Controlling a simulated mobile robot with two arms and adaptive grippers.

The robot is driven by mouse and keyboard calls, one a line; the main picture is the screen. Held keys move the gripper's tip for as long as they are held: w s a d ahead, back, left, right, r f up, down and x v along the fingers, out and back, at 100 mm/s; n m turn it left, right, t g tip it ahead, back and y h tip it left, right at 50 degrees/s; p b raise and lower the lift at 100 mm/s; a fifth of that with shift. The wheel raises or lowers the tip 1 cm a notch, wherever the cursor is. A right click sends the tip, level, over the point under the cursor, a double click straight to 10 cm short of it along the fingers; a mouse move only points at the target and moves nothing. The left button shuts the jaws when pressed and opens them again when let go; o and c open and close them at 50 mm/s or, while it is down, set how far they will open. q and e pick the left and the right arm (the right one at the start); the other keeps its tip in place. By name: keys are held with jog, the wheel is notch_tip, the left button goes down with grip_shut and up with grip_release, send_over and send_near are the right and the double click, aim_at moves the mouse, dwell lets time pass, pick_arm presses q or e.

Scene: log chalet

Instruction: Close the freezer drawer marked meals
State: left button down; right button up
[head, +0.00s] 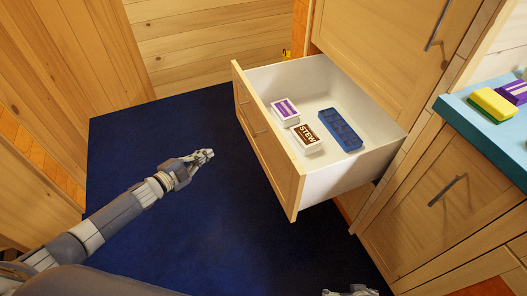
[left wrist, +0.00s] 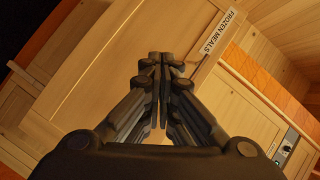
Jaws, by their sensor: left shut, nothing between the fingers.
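The freezer drawer (head: 265,145) stands pulled out from the wooden cabinet, its wooden front facing left. In the left wrist view a label reading "FROZEN MEALS" (left wrist: 217,32) sits on a wooden front panel (left wrist: 110,75). Inside the drawer lie a purple-and-white box (head: 285,112), a brown-and-white box marked STEW (head: 306,138) and a blue ice tray (head: 338,129). My left gripper (head: 208,154) is shut and empty, left of the drawer front with a gap between them. My right gripper (head: 350,291) barely shows at the bottom edge; its jaws cannot be made out.
A closed cabinet door (head: 385,45) is above the drawer and another closed door (head: 445,205) is to its right. A teal counter (head: 480,115) at the right holds a yellow-green sponge (head: 492,104). The dark blue floor (head: 150,135) left of the drawer is clear.

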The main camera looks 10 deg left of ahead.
pick_arm(q)
jog(key=d+r+m+h+b, duration=0.3)
jog(key=r+m+h+b, duration=0.1)
jog(key=r+m+b, duration=0.1)
jog(key=m+g+h+b, duration=0.4)
jog(key=m+b, duration=0.1)
jog(key=m, duration=0.2)
send_near(272, 131)
pick_arm(e)
notch_tip(272, 131, up, 8)
jog(key=t, duration=0.1)
pick_arm(q)
jog(key=b+x, duration=0.1)
jog(key=x, duration=0.5)
jog(key=shift+d, duration=0.25)
jog(key=shift+w+d, duration=0.15)
jog(key=shift+d, duration=0.15)
pick_arm(e)
jog(key=w+a+r+t+y, duration=0.1)
jog(key=w+a+r+t, duration=0.1)
jog(key=w, duration=0.4)
jog(key=shift+w+r+t, duration=0.35)
jog(key=shift+t, duration=0.55)
